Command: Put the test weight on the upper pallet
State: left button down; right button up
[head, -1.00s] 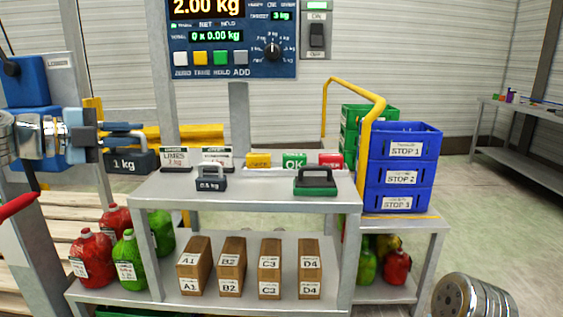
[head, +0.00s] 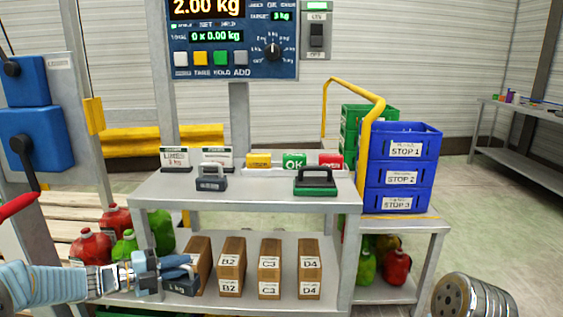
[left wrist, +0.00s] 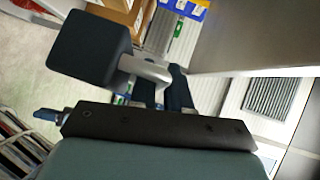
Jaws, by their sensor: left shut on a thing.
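The dark test weight (head: 180,287), marked 1 kg, is in my left gripper (head: 188,266), low in front of the bench's lower shelf by the left wooden block. In the left wrist view the weight (left wrist: 88,48) is a dark block with a grey handle (left wrist: 146,71) between the fingers of my left gripper (left wrist: 165,92). My right gripper is out of view.
The grey bench (head: 260,204) holds a small 0.5 kg weight (head: 211,180) and a green-based stamp (head: 315,183). Wooden blocks (head: 231,266) stand on its lower shelf. Red and green jugs (head: 91,248) stand left. Blue crates (head: 402,173) are stacked right.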

pick_arm(q)
jog(key=s+d+f, duration=0.2)
jog(key=s+f, duration=0.2)
jog(key=f, duration=0.5)
jog(key=s+d+f+t, duration=0.1)
jog(key=s+d+f, duration=0.1)
jog(key=s+f, duration=0.3)
notch_tip(320, 180, down, 4)
jog(key=shift+s+d+n+y, duration=0.3)
jog(key=shift+d+n+y, duration=0.1)
